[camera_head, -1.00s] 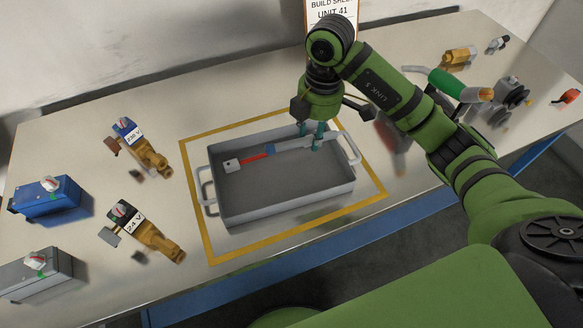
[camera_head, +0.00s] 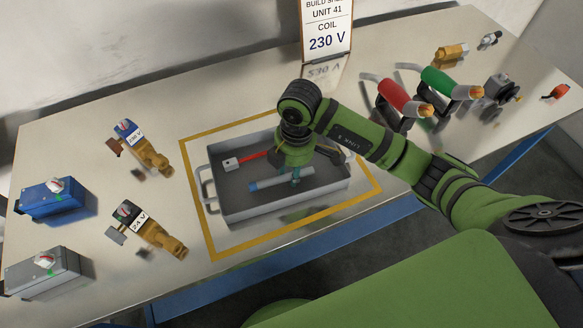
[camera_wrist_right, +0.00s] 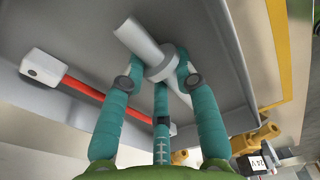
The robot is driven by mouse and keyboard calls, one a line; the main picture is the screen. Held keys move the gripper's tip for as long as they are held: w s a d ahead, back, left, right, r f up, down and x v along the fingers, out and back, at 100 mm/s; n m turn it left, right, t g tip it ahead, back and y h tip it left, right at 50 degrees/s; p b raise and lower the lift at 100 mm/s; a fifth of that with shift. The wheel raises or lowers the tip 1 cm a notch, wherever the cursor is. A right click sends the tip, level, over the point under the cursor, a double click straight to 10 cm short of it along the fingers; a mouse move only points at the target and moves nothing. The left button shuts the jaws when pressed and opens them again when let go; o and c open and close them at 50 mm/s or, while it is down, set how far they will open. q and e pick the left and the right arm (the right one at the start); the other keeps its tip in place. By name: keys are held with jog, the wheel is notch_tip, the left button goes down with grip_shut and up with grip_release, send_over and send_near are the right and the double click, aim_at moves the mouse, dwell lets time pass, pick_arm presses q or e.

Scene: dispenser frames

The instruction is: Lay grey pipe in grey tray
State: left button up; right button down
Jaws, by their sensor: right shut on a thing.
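The grey pipe (camera_head: 268,184) has a bluish-grey tone in the head view. It is at the front middle of the grey tray (camera_head: 290,210), over its floor; I cannot tell whether it touches the floor. My right gripper (camera_head: 295,176) reaches down into the tray and is shut on the pipe. In the wrist view the pipe (camera_wrist_right: 140,40) has a wider collar, and the teal fingers of my right gripper (camera_wrist_right: 163,75) close around that part. The arm hides part of the tray's far right side. My left gripper is not in view.
A red-handled part with a white block (camera_head: 231,163) lies in the tray's back left. A yellow outline surrounds the tray. Brass valves labelled 230 V (camera_head: 153,158) and 24 V (camera_head: 165,240) and boxes stand left. Red (camera_head: 402,100) and green-handled parts stand right.

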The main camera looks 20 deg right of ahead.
jog(key=shift+f, duration=0.15)
jog(key=c, duration=0.9)
grip_release()
jog(key=shift+c, duration=0.2)
notch_tip(320, 180, up, 12)
jog(key=shift+d+b, duration=0.35)
jog(key=shift+d, duration=0.05)
